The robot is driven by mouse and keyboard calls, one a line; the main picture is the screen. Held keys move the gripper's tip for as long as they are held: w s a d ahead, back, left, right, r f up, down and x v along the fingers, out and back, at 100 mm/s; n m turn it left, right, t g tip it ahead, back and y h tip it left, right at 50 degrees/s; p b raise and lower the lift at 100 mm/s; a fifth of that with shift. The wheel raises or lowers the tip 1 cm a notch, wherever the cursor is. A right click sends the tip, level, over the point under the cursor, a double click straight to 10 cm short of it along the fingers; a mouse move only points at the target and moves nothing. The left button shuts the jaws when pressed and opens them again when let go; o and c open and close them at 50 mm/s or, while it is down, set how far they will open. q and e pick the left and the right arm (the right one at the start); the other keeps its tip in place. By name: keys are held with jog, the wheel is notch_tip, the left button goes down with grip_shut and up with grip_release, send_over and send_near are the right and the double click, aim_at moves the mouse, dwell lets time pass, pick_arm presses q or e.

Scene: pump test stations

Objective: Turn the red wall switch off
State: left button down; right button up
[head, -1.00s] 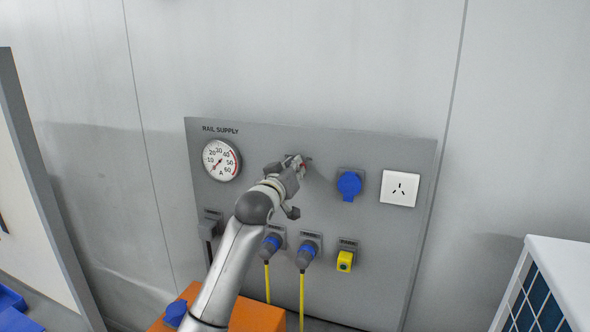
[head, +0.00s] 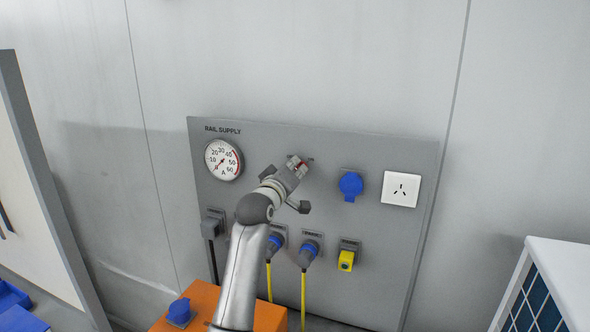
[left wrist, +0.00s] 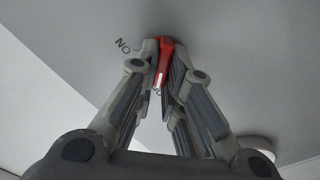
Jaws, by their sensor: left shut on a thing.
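The red switch handle (left wrist: 165,50) is between the fingers of my left gripper (left wrist: 164,72) in the left wrist view. The fingers are closed on its two sides. In the head view my left gripper (head: 299,165) is at the upper middle of the grey panel, and only a small bit of red (head: 309,160) shows past its fingertips. The gripper hides most of the switch there. Lettering that reads "NO" shows beside the handle in the wrist view, and more is partly hidden between the fingers. My right gripper is not in view.
The grey panel (head: 255,147) carries a dial gauge (head: 223,160), a blue capped socket (head: 350,186), a white socket (head: 400,189), two blue plugs with yellow cables and a yellow connector (head: 346,260). An orange box (head: 268,316) stands below. The wall above is clear.

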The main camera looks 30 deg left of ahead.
pick_arm(q)
jog(key=shift+r, duration=0.1)
jog(key=c, duration=1.5)
grip_release()
jog(key=shift+c, duration=0.2)
jog(key=shift+s, duration=0.1)
jog(key=shift+s+d, duration=0.1)
jog(key=shift+s, duration=0.2)
jog(key=v, duration=1.1)
